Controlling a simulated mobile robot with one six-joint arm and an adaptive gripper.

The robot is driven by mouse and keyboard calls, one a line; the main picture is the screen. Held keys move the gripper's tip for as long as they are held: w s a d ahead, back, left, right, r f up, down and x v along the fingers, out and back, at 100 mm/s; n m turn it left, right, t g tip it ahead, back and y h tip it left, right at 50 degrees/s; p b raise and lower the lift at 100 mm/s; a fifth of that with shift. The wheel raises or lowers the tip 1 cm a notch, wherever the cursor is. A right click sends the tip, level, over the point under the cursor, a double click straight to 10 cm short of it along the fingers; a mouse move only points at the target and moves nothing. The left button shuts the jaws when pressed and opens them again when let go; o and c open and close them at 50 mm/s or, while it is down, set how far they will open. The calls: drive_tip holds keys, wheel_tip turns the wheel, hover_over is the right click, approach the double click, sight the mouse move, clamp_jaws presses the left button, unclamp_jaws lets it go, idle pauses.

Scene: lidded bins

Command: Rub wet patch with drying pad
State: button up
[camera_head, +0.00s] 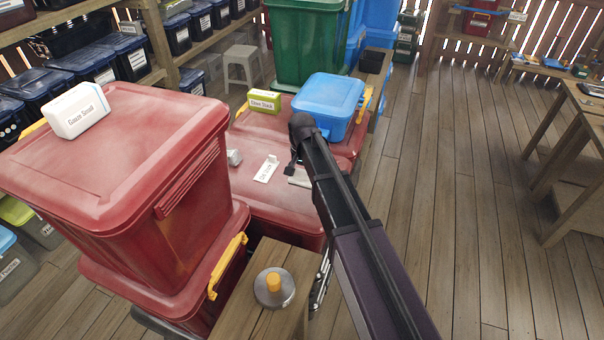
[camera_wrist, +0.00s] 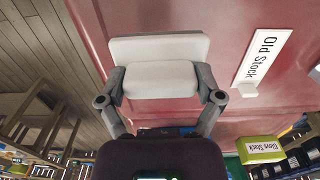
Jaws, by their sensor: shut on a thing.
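My gripper (camera_head: 296,166) reaches down over the lower red bin lid (camera_head: 240,190). In the wrist view my gripper (camera_wrist: 161,84) is shut on the pale grey handle block of the drying pad (camera_wrist: 160,48), with one finger on each side. The pad's flat plate lies over the red lid (camera_wrist: 235,60); whether it touches the lid I cannot tell. In the head view the pad (camera_head: 300,178) shows only partly beside my arm. I cannot make out a wet patch; it may be hidden by the pad or my arm.
A green glove stock box (camera_head: 264,100) and a blue lidded bin (camera_head: 328,100) stand behind. A taller red bin (camera_head: 130,170) rises at left.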

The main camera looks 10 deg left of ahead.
drive_tip(key=shift+r, duration=0.1)
drive_tip(key=shift+r+p, duration=1.4)
drive_tip(key=shift+p, duration=0.1)
drive_tip(key=shift+f, duration=0.15)
